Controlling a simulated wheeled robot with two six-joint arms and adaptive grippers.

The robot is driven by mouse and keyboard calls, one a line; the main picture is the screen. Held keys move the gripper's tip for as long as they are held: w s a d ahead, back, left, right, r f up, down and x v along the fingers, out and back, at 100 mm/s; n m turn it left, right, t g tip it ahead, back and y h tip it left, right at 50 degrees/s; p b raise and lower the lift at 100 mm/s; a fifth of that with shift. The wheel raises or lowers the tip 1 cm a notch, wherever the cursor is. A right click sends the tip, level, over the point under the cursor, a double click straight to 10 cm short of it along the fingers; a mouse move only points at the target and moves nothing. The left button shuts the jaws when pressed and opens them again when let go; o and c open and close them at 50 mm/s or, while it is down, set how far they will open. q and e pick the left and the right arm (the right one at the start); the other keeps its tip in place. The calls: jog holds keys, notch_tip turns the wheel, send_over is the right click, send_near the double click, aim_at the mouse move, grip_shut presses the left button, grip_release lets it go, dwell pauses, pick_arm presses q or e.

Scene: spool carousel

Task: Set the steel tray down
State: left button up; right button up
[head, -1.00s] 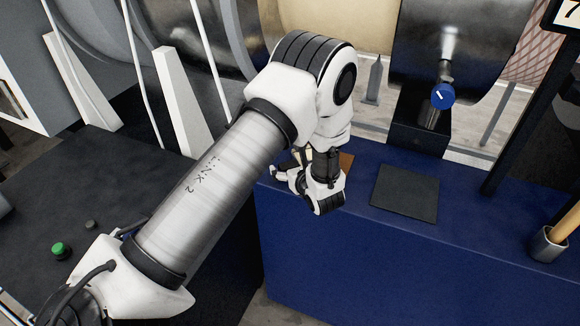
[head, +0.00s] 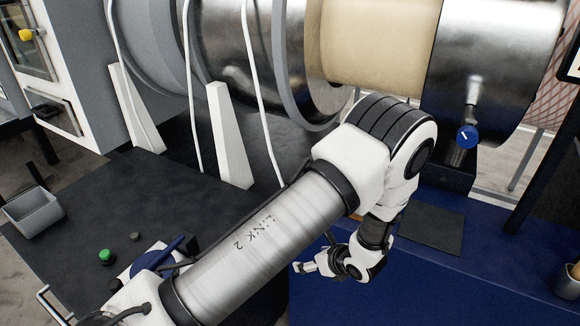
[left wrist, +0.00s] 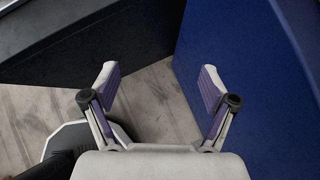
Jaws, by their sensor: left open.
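I cannot pick out the steel tray with certainty. A grey, open, shallow container (head: 35,218) sits at the left end of the dark bench in the head view, and a thin bright metal bar (head: 48,304) shows at the lower left edge. My left gripper (head: 304,268) is in front of the blue bench, pointing left. In the left wrist view my left gripper (left wrist: 158,85) is open, with nothing between its fingers and bare floor beyond. My right gripper is not in view.
The blue bench (head: 420,285) is at the right, with a dark square pad (head: 435,226) on top. The dark bench (head: 90,190) at the left carries a green button (head: 105,257) and white upright wedges (head: 229,135). A large spool (head: 375,45) stands behind. Floor shows between the benches.

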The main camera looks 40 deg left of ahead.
pick_arm(q)
jog(key=s+d+f+n+h, duration=0.3)
jog(key=s+n, duration=0.4)
jog(key=s+d+f+n+h, duration=0.3)
jog(key=s+f+n, duration=0.1)
jog(key=s+n, duration=0.3)
jog(key=s+d+f+n+g+h, duration=0.1)
jog(key=s+d+f+n+h, duration=0.2)
jog(key=s+n, duration=0.4)
jog(key=shift+s+d+f, duration=0.2)
jog(key=shift+s+f, duration=0.35)
jog(key=shift+s, duration=0.45)
